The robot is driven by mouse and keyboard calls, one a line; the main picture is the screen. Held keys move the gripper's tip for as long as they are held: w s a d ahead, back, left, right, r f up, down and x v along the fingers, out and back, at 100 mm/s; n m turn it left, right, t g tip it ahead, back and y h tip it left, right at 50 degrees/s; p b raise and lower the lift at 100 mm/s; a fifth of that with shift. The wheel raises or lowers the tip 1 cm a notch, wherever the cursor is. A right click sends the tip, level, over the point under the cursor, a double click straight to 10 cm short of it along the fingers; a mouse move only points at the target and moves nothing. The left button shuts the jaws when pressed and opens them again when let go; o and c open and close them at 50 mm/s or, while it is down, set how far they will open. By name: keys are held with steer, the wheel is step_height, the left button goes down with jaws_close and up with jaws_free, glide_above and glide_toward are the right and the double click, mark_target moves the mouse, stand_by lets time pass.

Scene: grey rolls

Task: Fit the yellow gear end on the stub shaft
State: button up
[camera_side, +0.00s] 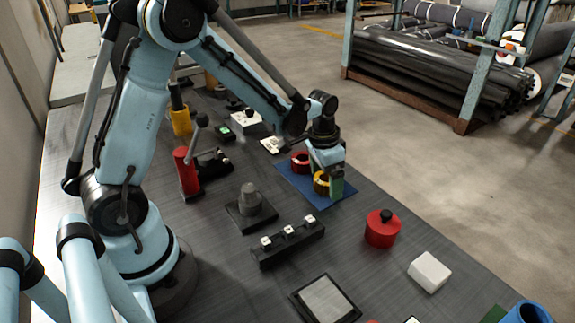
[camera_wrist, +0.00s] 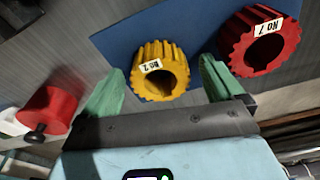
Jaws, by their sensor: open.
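The yellow gear end (camera_side: 321,183) is a short toothed ring with a bore, lying on a blue mat (camera_side: 297,187). In the wrist view the yellow gear end (camera_wrist: 142,84) shows a white label and its open bore. My gripper (camera_side: 331,184) is at the gear, its green fingers open. In the wrist view my gripper (camera_wrist: 160,68) has a finger on each side of the gear, with visible gaps. The grey stub shaft (camera_side: 250,199) stands upright and bare on a square black base (camera_side: 238,218), left of the mat.
A red gear (camera_side: 299,160), labelled No 7 in the wrist view (camera_wrist: 234,48), lies beside the yellow one. A black block with several stubs (camera_side: 287,242) stands in front. A red knobbed pot (camera_side: 381,231) and white block (camera_side: 429,271) are at right. A red lever stand (camera_side: 186,173) is left.

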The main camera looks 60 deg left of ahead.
steer(key=c, duration=1.4)
steer(key=shift+r, duration=0.15)
steer(key=shift+r, duration=0.6)
step_height(320, 180, up, 3)
steer(key=shift+f, duration=0.2)
steer(key=s+d+r, duration=0.5)
steer(key=d+r, duration=0.2)
steer(key=d, duration=0.3)
steer(key=s+a+r, duration=0.3)
steer(key=s+a, duration=0.9)
steer(key=s, duration=0.2)
steer(key=shift+a+r, duration=0.2)
steer(key=shift+a, duration=0.05)
